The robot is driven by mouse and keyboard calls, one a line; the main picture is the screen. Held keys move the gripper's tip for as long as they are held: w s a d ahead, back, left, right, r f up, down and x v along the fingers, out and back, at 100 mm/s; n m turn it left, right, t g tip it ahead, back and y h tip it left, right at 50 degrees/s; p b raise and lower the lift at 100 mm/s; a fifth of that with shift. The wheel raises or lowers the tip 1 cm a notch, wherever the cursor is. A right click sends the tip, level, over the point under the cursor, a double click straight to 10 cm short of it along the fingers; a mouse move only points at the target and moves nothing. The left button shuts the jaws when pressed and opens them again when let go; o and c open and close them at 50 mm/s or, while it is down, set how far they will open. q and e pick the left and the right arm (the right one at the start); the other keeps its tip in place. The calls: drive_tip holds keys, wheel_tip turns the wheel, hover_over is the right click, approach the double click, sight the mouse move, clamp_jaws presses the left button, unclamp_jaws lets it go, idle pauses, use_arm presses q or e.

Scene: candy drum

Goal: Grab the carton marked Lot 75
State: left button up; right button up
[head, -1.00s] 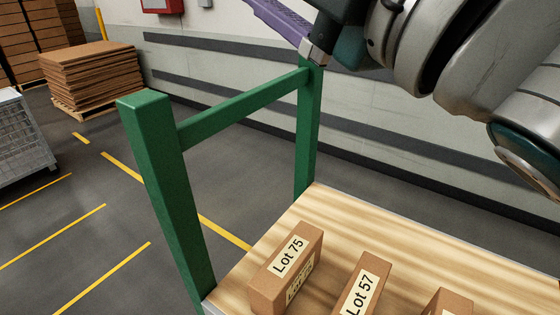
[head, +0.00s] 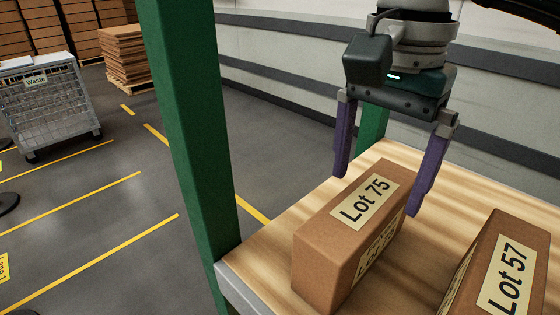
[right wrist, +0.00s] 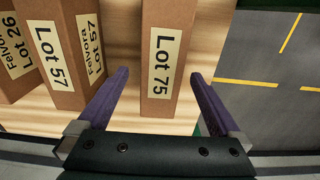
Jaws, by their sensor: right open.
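The carton marked Lot 75 (head: 345,235) is a brown box standing on the wooden shelf top near its left end, with its label facing up. My right gripper (head: 382,192) has purple fingers and is open, pointing down at the far end of this carton. Nothing is held. My left gripper is not in view.
The carton marked Lot 57 (head: 505,265) stands to the right with a gap between. A Lot 26 carton (right wrist: 14,60) shows beyond it in the wrist view. A green post (head: 190,130) rises at the shelf's left. A wire waste cart (head: 50,105) stands on the floor.

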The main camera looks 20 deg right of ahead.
sight(362, 218)
drive_tip(key=shift+a+f, duration=0.1)
drive_tip(key=shift+f, duration=0.8)
wheel_tip(362, 218, down, 5)
drive_tip(key=shift+a+f+p, duration=0.15)
drive_tip(key=shift+p, duration=0.6)
drive_tip(key=shift+c, duration=0.4)
clamp_jaws()
